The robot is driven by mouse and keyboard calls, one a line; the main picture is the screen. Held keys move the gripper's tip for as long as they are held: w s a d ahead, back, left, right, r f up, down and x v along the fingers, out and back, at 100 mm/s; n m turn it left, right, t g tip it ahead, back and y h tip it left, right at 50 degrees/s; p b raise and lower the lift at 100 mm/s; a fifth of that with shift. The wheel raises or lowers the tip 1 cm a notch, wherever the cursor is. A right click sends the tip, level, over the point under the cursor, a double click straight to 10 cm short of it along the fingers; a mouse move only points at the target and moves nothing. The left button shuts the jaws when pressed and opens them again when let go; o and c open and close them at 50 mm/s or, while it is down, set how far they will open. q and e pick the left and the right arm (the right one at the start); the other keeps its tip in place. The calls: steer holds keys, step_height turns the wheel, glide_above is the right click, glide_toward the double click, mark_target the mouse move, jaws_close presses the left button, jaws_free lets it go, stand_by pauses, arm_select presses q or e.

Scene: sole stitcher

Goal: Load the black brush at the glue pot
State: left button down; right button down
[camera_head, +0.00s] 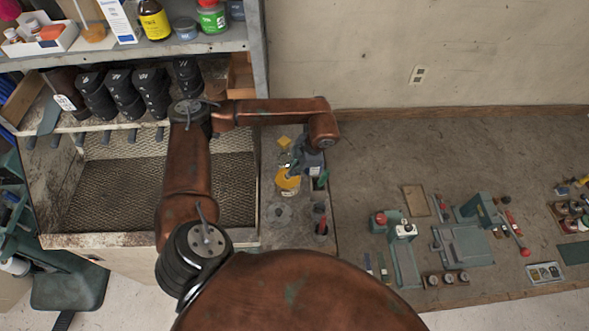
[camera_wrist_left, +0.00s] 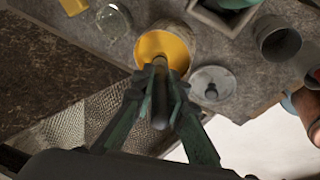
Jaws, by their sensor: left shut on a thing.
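The glue pot (camera_head: 287,182) stands on the bench strip right of the mesh-floored bay, with a yellow-orange round top. It also shows in the left wrist view (camera_wrist_left: 150,46). My left gripper (camera_head: 297,168) is above and beside the pot. In the left wrist view the gripper (camera_wrist_left: 160,88) is shut on the dark brush (camera_wrist_left: 160,110), seen nearly end-on between the green fingers. The brush's far end overlaps the yellow top; I cannot tell whether it dips in, and its bristles are hidden. My right gripper is not in view.
A grey round piece with a dark knob (camera_wrist_left: 212,82) lies close to the pot. A glass jar (camera_wrist_left: 113,20) and an open grey cup (camera_wrist_left: 277,40) are nearby. A shelf with bottles (camera_head: 155,20) and black rolls stands at left. Tools and fixtures (camera_head: 463,243) occupy the right bench.

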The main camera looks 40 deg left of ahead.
arm_select(q)
steer(key=shift+r+p, duration=1)
steer(key=shift+r, duration=1.75)
steer(key=shift+s+f, duration=0.1)
